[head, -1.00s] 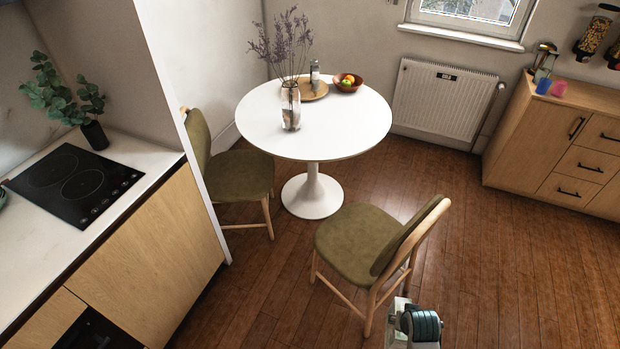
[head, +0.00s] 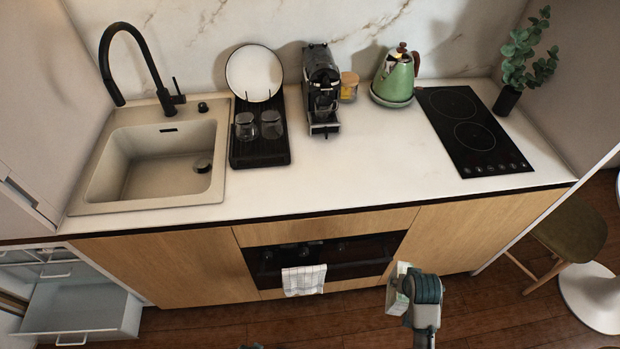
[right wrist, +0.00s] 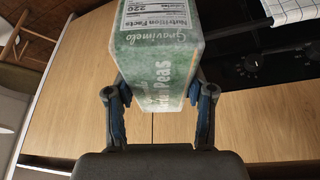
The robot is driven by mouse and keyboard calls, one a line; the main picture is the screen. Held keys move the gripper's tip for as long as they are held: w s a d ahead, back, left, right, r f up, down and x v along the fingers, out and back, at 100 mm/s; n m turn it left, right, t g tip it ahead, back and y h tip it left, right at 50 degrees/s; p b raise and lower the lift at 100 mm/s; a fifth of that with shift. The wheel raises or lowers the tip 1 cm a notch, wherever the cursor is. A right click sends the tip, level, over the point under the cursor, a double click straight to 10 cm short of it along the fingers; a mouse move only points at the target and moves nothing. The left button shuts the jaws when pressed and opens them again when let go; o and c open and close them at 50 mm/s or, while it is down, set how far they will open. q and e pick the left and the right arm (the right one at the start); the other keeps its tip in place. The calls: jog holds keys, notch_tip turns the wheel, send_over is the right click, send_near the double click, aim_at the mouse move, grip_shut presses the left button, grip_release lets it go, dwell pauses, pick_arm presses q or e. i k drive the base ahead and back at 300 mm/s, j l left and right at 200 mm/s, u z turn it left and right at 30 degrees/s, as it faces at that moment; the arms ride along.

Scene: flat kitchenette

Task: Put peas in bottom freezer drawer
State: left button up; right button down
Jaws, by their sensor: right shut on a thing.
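The peas are a green and white box (right wrist: 158,55) with "Peas" lettering, between the fingers of my right gripper (right wrist: 160,112) in the right wrist view. The gripper is shut on the box. The pulled-out freezer drawer (head: 85,312) is at the lower left, far left of the gripper. It looks empty where I see it.
Further drawers (head: 52,268) show above and behind the open one. The counter (head: 330,185) carries a sink (head: 155,165), dish rack, coffee machine, green kettle (head: 395,75) and hob. A towel (head: 303,280) hangs on the oven (head: 345,258). A chair (head: 565,230) stands at right.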

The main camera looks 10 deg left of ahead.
aim_at(118, 316)
jog(key=k+j+u, duration=0.1)
jog(key=j+u, duration=0.35)
jog(key=j, duration=0.85)
jog(key=j+u, duration=0.45)
jog(key=j, duration=0.85)
jog(key=i, duration=0.05)
